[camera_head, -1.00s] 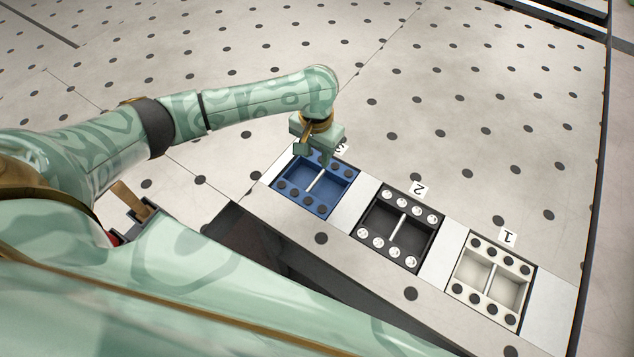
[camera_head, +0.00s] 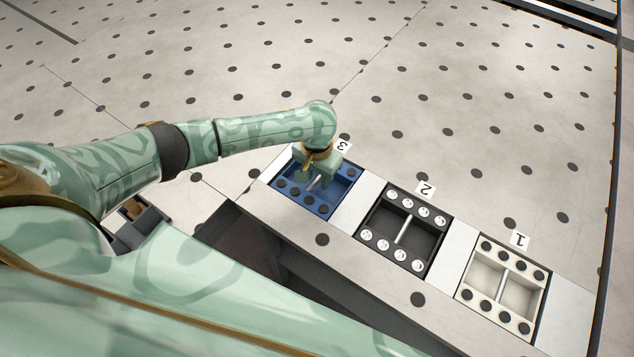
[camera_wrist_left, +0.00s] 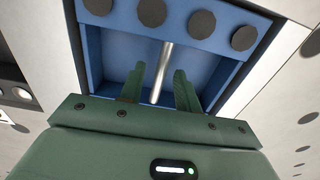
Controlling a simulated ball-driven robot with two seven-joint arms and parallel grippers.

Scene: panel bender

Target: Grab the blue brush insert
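The blue brush insert (camera_head: 289,197) is a blue tray-like block with dark round brushes along two sides and a silver bar (camera_head: 315,183) across its recess. It sits in the slot marked 3. My left gripper (camera_head: 314,184) is over its recess, pointing down. In the left wrist view, the two green fingers (camera_wrist_left: 158,88) stand apart on either side of the silver bar (camera_wrist_left: 162,70), with a gap to it on each side. Whether they touch the insert cannot be told. The insert's dark brushes (camera_wrist_left: 201,23) show above the fingers there. My right gripper is not in view.
A black insert with white balls (camera_head: 418,238) sits in slot 2 and a white insert with dark brushes (camera_head: 515,289) in slot 1. White strips separate the slots. The dotted table (camera_head: 480,80) behind the row is clear.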

